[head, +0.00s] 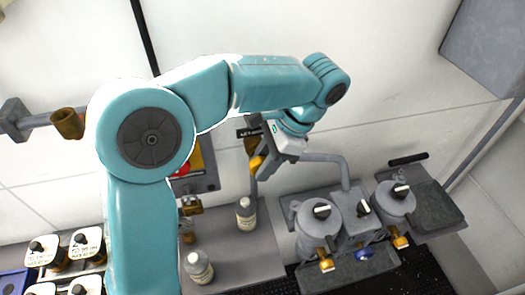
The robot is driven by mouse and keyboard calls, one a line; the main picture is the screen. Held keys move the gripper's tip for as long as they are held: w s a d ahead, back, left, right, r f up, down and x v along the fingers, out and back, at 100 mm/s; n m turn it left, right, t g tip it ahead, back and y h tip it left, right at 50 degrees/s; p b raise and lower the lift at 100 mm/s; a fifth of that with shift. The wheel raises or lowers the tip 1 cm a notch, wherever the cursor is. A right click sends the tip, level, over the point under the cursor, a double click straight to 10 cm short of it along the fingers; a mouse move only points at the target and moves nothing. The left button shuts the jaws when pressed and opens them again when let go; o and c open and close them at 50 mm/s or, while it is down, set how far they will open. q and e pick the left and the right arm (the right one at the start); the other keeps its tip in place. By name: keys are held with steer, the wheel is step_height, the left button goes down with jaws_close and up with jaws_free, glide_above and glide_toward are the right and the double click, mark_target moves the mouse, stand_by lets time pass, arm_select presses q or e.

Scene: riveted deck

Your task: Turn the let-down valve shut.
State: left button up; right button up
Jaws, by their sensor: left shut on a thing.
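My left arm reaches across from the left, and its left gripper (266,157) is up at the wall above the bench. It is shut on the let-down valve, whose orange-yellow handle (257,163) shows at the fingertips. The rest of the valve is largely hidden by the gripper. A dark label (249,132), partly covered, sits just above it on the wall. A grey pipe (320,157) runs from there to the right and bends down to the grey equipment. My right gripper is not in view.
Two bottles (246,215) (199,267) stand on the grey bench below the gripper. Grey pump-like units (318,230) with black knobs and brass outlets stand to the right. Several white-lidded containers (85,243) are at lower left. A brass cup (67,123) juts from the left wall.

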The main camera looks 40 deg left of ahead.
arm_select(q)
steer(key=shift+f+g+y, duration=0.15)
steer(key=shift+g+y, duration=0.25)
steer(key=shift+g, duration=0.1)
steer(key=shift+d, duration=0.1)
steer(key=o, duration=1)
steer(key=shift+c, duration=0.2)
